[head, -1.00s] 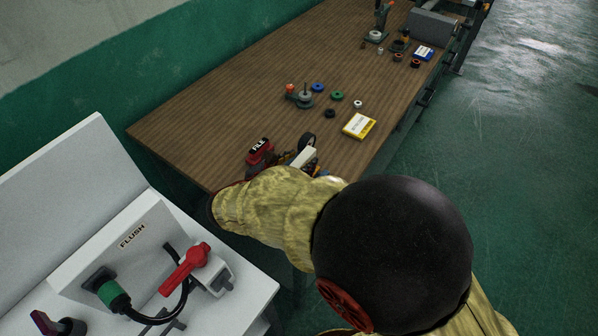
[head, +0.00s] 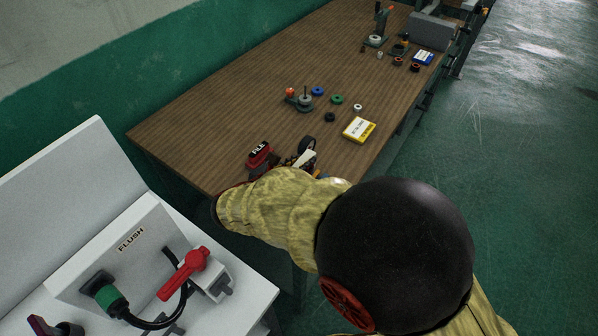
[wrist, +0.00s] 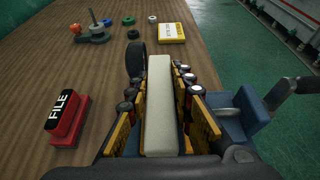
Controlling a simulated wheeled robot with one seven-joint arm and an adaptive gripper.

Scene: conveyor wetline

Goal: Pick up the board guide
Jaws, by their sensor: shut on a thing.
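My gripper (wrist: 160,88) has its black and yellow fingers on both sides of a long cream bar, which I take to be the board guide (wrist: 159,125). The jaws are shut on it. The bar points away from the wrist, over the near end of the wooden table. In the head view my gripper (head: 302,166) is mostly hidden behind my arm, and only a small pale part of the board guide (head: 308,157) shows. I cannot tell whether the bar's underside touches anything.
A red block marked FILE (wrist: 68,120) lies to the left. A black ring (wrist: 136,58) stands upright just beyond the fingers. A blue fixture with a grey handle (wrist: 240,117) is close on the right. A yellow-and-white box (head: 358,129) and several small rings lie farther back.

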